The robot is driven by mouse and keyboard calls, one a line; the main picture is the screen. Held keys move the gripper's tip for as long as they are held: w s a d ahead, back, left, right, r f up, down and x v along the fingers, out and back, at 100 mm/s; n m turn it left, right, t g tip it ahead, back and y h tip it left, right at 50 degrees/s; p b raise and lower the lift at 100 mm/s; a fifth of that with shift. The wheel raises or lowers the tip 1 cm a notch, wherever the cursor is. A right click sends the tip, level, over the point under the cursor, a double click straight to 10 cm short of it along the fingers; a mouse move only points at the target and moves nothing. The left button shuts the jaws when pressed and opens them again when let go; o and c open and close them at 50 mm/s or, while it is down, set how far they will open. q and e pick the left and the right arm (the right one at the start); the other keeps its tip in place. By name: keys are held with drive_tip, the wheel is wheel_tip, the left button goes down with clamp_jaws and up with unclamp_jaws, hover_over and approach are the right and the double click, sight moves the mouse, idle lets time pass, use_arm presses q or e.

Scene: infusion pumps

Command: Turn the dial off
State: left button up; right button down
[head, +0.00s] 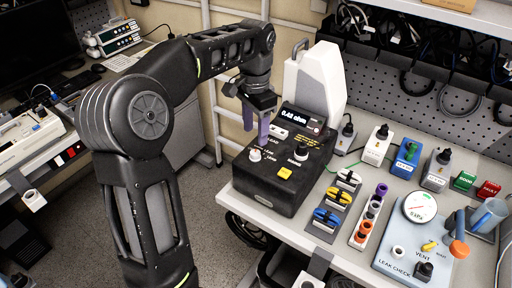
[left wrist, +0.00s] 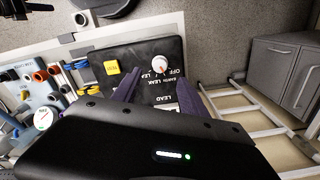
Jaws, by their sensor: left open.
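A black tester box (head: 280,170) stands on the white bench and its small screen reads about 0.43 ohm. A white dial (head: 255,154) sits on its top at the left, with labels such as OFF and LEAK around it. The dial also shows in the left wrist view (left wrist: 161,63), with a small red mark. My left gripper (head: 256,135) is over the box's left rear side, behind and above the dial. In the left wrist view its purple fingers (left wrist: 160,88) are apart, with the dial beyond their tips and nothing between them. My right gripper is not seen.
A white device (head: 314,85) stands behind. Coloured clips (head: 333,207), a socket strip (head: 368,220) and a gauge panel (head: 415,235) lie to the right. Grey floor is left of the bench.

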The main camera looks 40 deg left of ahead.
sight(255, 152)
use_arm(q)
wheel_tip(255, 152, down, 7)
drive_tip(key=shift+f+p, duration=0.1)
drive_tip(key=shift+p, duration=0.5)
clamp_jaws()
idle(0.3)
